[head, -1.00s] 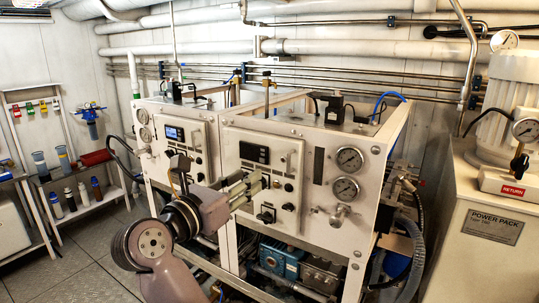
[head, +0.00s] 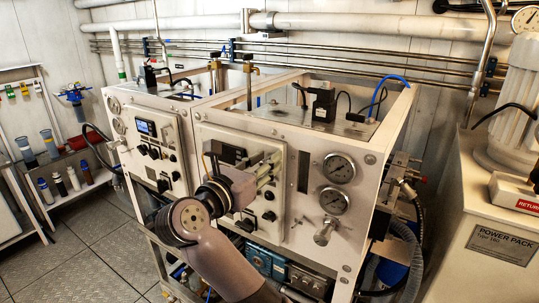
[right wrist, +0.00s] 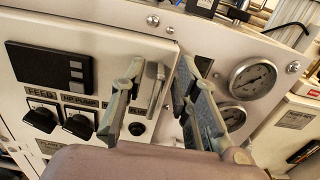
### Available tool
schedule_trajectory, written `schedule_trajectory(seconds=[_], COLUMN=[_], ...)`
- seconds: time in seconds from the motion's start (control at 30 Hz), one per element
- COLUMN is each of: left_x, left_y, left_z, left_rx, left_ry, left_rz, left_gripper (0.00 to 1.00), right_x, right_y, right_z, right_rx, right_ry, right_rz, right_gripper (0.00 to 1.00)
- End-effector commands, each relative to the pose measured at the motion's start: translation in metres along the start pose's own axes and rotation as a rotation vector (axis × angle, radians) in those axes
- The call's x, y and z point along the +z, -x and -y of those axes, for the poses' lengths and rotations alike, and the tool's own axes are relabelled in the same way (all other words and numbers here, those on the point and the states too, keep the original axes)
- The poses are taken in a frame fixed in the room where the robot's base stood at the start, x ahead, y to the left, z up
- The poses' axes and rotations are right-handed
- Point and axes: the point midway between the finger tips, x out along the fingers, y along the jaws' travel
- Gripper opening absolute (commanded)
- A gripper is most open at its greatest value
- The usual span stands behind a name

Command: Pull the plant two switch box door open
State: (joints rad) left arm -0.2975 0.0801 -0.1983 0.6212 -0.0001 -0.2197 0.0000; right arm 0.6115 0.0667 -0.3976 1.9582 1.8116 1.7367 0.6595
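The nearer switch box (head: 212,137) is a pale panel door with a dark display and black knobs on the machine's front. It looks shut. In the right wrist view the door (right wrist: 28,82) carries the dark display (right wrist: 50,65) and knobs labelled FEED and HP PUMP. An upright grey handle (right wrist: 154,88) stands near the door's right edge. My right gripper (head: 268,170) is in front of that edge. In the right wrist view the right gripper (right wrist: 158,95) is open, its fingers on either side of the handle; I cannot tell whether they touch it. My left gripper is not in view.
Two pressure gauges (head: 338,168) and a valve knob (head: 324,232) are right of the door. Another switch box (head: 150,140) with a lit blue screen is at left. A power pack (head: 490,235) stands at right. The floor (head: 85,262) at left is clear.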

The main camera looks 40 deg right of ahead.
Motion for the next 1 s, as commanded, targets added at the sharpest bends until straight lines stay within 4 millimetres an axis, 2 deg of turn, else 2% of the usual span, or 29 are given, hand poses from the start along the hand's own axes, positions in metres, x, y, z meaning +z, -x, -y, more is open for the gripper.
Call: schedule_trajectory(seconds=[0.27,0.7,1.0], left_x=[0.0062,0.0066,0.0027], left_y=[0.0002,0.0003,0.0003], left_z=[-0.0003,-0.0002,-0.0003], left_rx=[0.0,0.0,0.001], left_ry=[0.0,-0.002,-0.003], left_rz=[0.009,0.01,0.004], left_gripper=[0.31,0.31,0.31], right_x=[-0.0002,0.0,0.0003], right_y=[-0.0001,-0.0001,0.0], right_z=[0.0,0.0,0.0], right_rx=[0.001,0.0,0.001], right_ry=[0.0,0.0,0.0], right_rz=[0.0,0.0,0.001], right_gripper=[0.28,0.0,0.0])
